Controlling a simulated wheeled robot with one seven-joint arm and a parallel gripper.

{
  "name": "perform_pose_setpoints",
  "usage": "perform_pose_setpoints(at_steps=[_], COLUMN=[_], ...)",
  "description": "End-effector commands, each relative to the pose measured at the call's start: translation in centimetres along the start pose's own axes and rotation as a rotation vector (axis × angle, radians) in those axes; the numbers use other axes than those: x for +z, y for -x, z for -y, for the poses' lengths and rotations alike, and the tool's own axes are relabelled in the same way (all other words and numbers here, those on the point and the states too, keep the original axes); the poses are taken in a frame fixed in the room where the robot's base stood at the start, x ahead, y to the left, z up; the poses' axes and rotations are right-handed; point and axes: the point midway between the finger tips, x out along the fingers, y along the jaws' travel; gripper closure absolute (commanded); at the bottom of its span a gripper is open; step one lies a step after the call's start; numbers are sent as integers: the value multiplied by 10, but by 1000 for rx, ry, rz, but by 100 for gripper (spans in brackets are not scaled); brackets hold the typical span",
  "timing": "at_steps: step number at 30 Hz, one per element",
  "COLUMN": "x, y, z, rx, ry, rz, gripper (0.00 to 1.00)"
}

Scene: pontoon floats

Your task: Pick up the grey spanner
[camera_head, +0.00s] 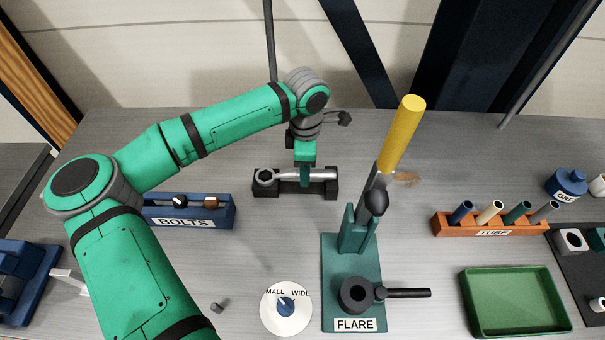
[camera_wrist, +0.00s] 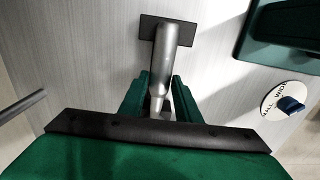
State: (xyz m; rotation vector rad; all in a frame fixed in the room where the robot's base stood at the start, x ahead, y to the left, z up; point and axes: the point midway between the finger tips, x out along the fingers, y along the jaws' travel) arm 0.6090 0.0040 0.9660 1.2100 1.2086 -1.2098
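The grey spanner (camera_head: 323,174) lies level across a black two-block rest (camera_head: 330,188) at the back of the bench, its ring end to the left. My gripper (camera_head: 305,182) points down over the middle of it. In the wrist view, the spanner (camera_wrist: 168,55) runs between my two green fingers, with one finger on each side. The fingers look parted, with a narrow gap beside the thin part of the spanner. Its lower end is hidden by my gripper's body. The spanner still sits in the rest.
A green FLARE stand (camera_head: 351,250) with a yellow-handled lever (camera_head: 402,135) stands close on the right. A blue BOLTS rack (camera_head: 188,211) is at left front. A SMALL/WIDE dial (camera_head: 286,325), an orange TUBE rack (camera_head: 487,225) and an empty green tray (camera_head: 517,327) are further off.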

Motion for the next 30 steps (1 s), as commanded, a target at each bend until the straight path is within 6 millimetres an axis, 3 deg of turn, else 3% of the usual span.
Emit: perform_pose_setpoints(at_steps=[1,3,17,23,30], x=[0,0,-1,0,-26], y=[0,0,8,32,79], z=[0,0,-1,-1,31], rx=[0,0,2,4,5], ry=[0,1,1,1,3], rz=[0,0,-1,0,-3], gripper=[83,100,100,100,100])
